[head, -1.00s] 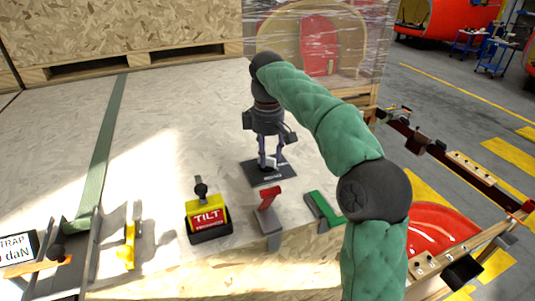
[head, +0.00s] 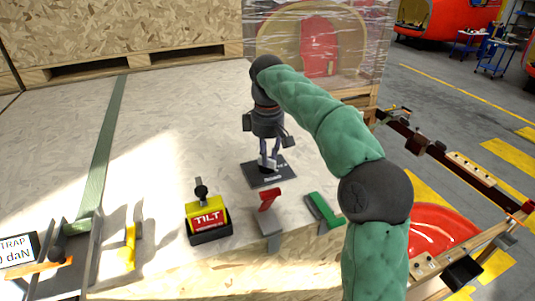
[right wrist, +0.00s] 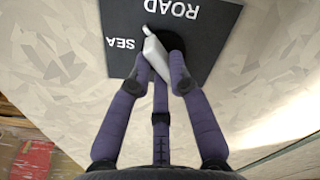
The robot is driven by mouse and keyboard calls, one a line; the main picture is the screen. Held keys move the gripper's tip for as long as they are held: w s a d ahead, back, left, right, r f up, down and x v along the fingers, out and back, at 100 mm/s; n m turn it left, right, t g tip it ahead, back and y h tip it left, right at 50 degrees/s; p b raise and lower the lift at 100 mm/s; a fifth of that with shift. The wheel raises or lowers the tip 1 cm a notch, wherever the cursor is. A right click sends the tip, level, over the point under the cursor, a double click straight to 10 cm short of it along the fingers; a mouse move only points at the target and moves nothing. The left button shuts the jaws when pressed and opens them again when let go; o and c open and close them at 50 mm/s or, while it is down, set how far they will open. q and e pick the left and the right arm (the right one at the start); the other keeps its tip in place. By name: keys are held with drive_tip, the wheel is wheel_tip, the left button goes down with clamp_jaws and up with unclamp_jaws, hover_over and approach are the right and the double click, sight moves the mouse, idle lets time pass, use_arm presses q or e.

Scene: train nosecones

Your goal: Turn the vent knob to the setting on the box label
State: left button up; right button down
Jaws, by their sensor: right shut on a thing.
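The vent knob (right wrist: 156,55) is a pale grey bar handle on a dark round base, set on a black plate (head: 252,174). In the right wrist view the plate (right wrist: 118,63) shows the words SEA and ROAD. The bar's free end points up and left, between the two words. My right gripper (head: 268,165) reaches down from above, and its fingers (right wrist: 160,82) are shut on the knob, covering part of it. The box label with the setting is not readable in these views. My left gripper is not in view.
A yellow TILT indicator (head: 208,215), a red-handled grey bracket (head: 269,220) and a green bracket (head: 322,209) stand near the crate top's front edge. A film-wrapped crate (head: 355,45) stands behind.

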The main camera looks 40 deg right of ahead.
drive_tip(key=m+p, duration=0.1)
drive_tip(key=m, duration=0.2)
drive_tip(key=shift+r+m, duration=0.1)
drive_tip(key=shift+m, duration=0.3)
drive_tip(key=m+p, duration=0.1)
drive_tip(key=m, duration=0.3)
drive_tip(key=shift+s, duration=0.1)
drive_tip(key=shift+m, duration=0.3)
drive_tip(key=c, duration=1.1)
unclamp_jaws()
drive_tip(key=shift+c, duration=0.2)
wheel_tip(320, 180, up, 12)
